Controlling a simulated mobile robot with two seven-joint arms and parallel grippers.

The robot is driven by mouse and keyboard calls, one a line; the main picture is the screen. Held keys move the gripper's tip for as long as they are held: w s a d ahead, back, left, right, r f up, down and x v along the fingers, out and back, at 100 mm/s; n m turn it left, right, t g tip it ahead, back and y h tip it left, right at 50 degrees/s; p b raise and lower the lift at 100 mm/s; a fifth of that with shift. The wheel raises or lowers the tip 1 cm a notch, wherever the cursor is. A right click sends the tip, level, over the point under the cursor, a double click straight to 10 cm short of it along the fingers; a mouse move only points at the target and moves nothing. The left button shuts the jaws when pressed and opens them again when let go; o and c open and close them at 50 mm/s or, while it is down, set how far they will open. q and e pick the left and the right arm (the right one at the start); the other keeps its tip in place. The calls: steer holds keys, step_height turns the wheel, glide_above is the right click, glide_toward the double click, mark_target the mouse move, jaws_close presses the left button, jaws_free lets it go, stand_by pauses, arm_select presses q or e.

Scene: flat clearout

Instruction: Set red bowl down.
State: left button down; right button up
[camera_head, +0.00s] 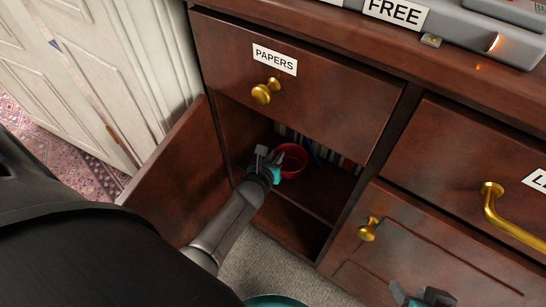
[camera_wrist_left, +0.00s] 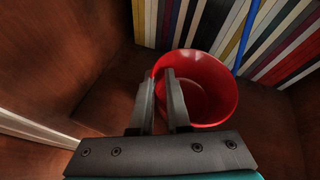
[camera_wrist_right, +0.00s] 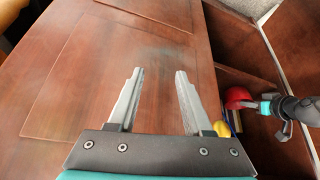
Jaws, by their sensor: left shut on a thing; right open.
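The red bowl (camera_head: 294,158) is inside the open cabinet compartment under the PAPERS drawer. My left gripper (camera_head: 269,158) reaches in from the front and is shut on the bowl's near left rim. In the left wrist view the bowl (camera_wrist_left: 218,92) is tilted toward the camera, with one finger inside its wall and one outside. I cannot tell whether its base touches the shelf (camera_head: 312,192). The right wrist view shows the bowl (camera_wrist_right: 238,96) partly hidden. My right gripper (camera_wrist_right: 159,74) is open and empty in front of the closed cabinet door (camera_wrist_right: 110,65).
A row of books (camera_wrist_left: 215,25) stands behind the bowl, with a thin blue rod (camera_wrist_left: 246,35) in front. The open cabinet door (camera_head: 182,165) is left of my left arm. The PAPERS drawer (camera_head: 330,85) is closed above. Brass knobs (camera_head: 368,230) protrude from the fronts.

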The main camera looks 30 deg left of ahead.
stand_by(0.3)
arm_select(q)
steer(key=c, duration=0.8)
jaws_free()
steer(key=shift+c, duration=0.2)
